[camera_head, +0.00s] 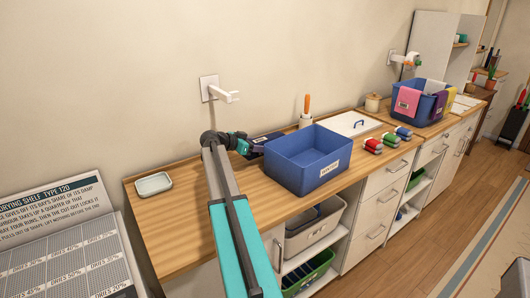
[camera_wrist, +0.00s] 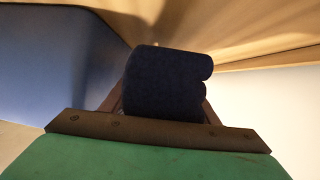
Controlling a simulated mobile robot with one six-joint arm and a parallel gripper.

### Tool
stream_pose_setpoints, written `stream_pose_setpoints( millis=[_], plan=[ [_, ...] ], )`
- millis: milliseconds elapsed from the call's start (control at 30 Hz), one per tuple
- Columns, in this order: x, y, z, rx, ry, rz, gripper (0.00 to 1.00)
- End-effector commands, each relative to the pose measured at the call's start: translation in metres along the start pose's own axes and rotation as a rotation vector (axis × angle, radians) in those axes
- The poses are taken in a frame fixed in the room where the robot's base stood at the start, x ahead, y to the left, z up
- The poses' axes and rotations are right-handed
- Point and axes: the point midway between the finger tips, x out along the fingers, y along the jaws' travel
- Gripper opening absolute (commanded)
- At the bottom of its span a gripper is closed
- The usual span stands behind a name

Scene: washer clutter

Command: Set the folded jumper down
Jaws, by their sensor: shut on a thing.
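The folded jumper (camera_wrist: 166,82) is dark navy and shows its rounded folded end in the wrist view. My gripper (camera_wrist: 163,108) is shut on it, with one finger on each side. In the head view, my gripper (camera_head: 252,147) is over the back of the wooden worktop, just left of the blue bin. The dark jumper (camera_head: 266,139) shows there behind the bin's left corner, partly hidden. I cannot tell whether it touches the worktop.
The labelled blue bin (camera_head: 325,172) stands close beside my gripper; its wall fills the left of the wrist view (camera_wrist: 55,60). A wall hook (camera_head: 224,95) is above. A small dish (camera_head: 153,184) lies on the otherwise clear left worktop (camera_head: 180,225). Rolled cloths (camera_head: 388,139) lie right of the bin.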

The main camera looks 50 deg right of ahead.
Motion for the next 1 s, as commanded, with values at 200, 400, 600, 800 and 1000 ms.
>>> stream_pose_setpoints(
  millis=[200, 400, 600, 800, 1000],
  plan=[
    [0.008, 0.001, 0.018, -0.002, 0.001, 0.002, 0.23],
    [0.013, 0.001, 0.030, 0.000, 0.002, 0.001, 0.23],
    [0.014, 0.001, 0.031, 0.001, 0.001, 0.001, 0.23],
    [0.015, 0.001, 0.033, 0.001, 0.001, 0.001, 0.23],
    [0.015, 0.001, 0.033, 0.001, 0.000, 0.002, 0.73]
  ],
)
